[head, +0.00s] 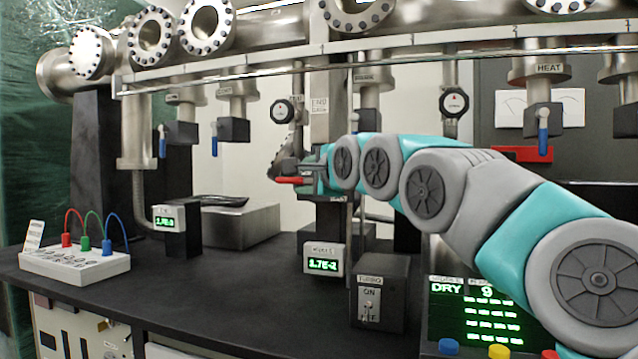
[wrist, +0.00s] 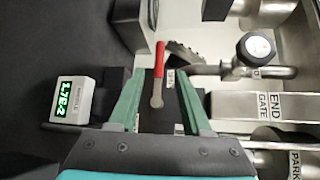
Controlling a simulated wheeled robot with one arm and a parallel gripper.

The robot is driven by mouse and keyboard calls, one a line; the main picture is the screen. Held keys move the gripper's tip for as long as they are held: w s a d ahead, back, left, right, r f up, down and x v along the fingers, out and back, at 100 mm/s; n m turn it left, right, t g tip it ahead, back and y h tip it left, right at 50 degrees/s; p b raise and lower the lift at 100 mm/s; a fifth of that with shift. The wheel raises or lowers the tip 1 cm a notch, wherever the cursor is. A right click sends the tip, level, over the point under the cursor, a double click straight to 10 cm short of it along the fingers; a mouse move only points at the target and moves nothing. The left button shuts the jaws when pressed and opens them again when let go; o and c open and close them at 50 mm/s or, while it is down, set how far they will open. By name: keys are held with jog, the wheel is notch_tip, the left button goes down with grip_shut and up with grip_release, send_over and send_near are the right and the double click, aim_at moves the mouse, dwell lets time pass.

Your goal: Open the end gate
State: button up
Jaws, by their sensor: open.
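The end gate (head: 319,125) is a metal upright with a label reading END GATE; its label also shows at the right of the wrist view (wrist: 275,105). Its lever has a red grip (head: 289,180) that points left in the head view. In the wrist view the red grip (wrist: 159,60) points up from a grey metal end, in front of a black block. My gripper (wrist: 160,75) is open, with one teal finger on each side of the lever and gaps between. Whether the lever is fully within finger depth is unclear. In the head view my gripper (head: 322,168) is at the lever, partly hiding the gate.
A gauge readout (head: 323,262) showing 1.7E-2 stands below the gate. A TURBO switch box (head: 380,292) is in front. Blue-handled valves (head: 162,140) hang at left, and another (head: 543,130) at right. A round dial (head: 283,111) sits beside the gate. The bench (head: 250,290) has clear room front left.

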aim_at(291, 180)
jog(key=p+x, duration=0.1)
jog(key=x, duration=0.5)
jog(key=shift+s+a+r+p, duration=0.1)
jog(key=shift+a+p, duration=0.1)
jog(key=shift+p, duration=0.15)
jog(key=shift+x, duration=0.75)
grip_shut()
jog(key=shift+d, duration=0.1)
dwell(0.4)
